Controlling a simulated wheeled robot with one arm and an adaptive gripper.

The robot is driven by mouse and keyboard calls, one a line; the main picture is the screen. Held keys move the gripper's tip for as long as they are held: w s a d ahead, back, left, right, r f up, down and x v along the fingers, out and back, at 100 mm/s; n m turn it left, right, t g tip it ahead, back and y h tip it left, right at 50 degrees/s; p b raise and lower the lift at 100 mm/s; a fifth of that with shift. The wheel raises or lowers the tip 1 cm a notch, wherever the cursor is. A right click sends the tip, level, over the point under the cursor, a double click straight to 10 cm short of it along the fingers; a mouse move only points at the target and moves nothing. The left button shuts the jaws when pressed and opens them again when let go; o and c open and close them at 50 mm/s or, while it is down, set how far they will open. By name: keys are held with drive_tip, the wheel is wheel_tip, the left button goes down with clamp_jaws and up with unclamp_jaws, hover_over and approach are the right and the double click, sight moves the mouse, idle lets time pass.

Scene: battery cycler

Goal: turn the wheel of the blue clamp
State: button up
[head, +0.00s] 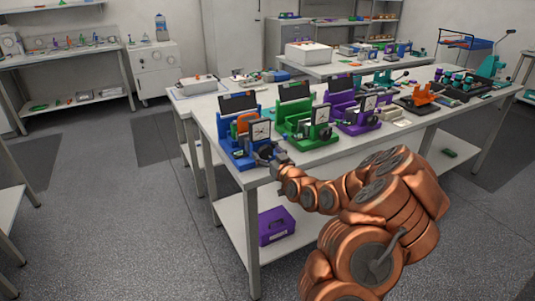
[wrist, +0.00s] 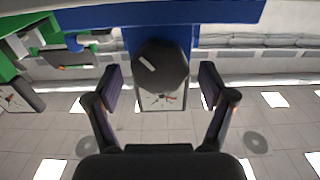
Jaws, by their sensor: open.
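The blue clamp (head: 228,140) stands at the near left corner of the table, with a white dial gauge (head: 261,131) and an orange part (head: 243,122) on it. In the wrist view, its dark wheel (wrist: 161,68) with a pale mark lies beyond and between the fingertips, in front of the blue body (wrist: 215,14). The gauge face (wrist: 163,100) shows partly behind the wheel. My gripper (wrist: 160,78) is open and empty, its two fingers on either side of the wheel and apart from it. In the head view, my gripper (head: 268,155) is at the clamp's front, and the wheel is hard to make out.
A green clamp (head: 296,128) stands close to the right of the blue one, and also shows in the wrist view (wrist: 50,30). A purple clamp (head: 345,117) stands further right. A purple box (head: 276,225) sits on the lower shelf. The floor left of the table is clear.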

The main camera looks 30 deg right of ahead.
drive_tip(key=c, duration=1.2)
drive_tip(key=shift+o, duration=0.2)
drive_tip(key=shift+f+m+b, duration=0.15)
drive_tip(key=shift+m+b, duration=0.25)
drive_tip(key=shift+b, duration=0.45)
drive_tip(key=shift+m+b, duration=1.05)
drive_tip(key=shift+m, duration=0.05)
drive_tip(key=shift+r, duration=0.2)
drive_tip(key=o, duration=1.2)
drive_tip(key=shift+c, duration=0.2)
